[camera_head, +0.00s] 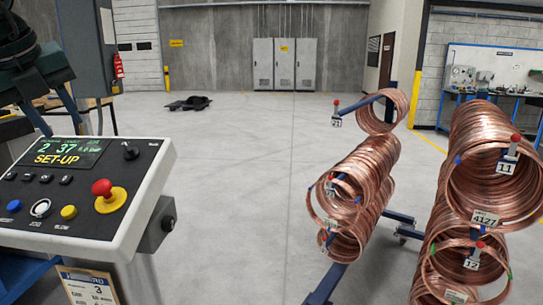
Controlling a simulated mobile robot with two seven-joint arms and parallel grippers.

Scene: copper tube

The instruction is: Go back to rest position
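My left gripper (60,122) shows at the upper left edge, a dark body with two fingers pointing down behind the control console. The fingers stand apart with nothing visible between them; their tips are partly hidden by the console's edge. My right gripper is not in view. Copper tube coils (352,190) hang on a blue rack arm at the centre right. A larger row of copper coils (490,170) hangs at the right, with tags such as 11 and 12. A smaller coil (381,112) hangs on a separate blue arm behind.
The control console (80,195) with its red stop button (104,194) fills the left foreground; its screen reads SET-UP. A dark object (189,103) lies on the floor far back. Grey cabinets (285,64) stand at the rear wall. The middle floor is clear.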

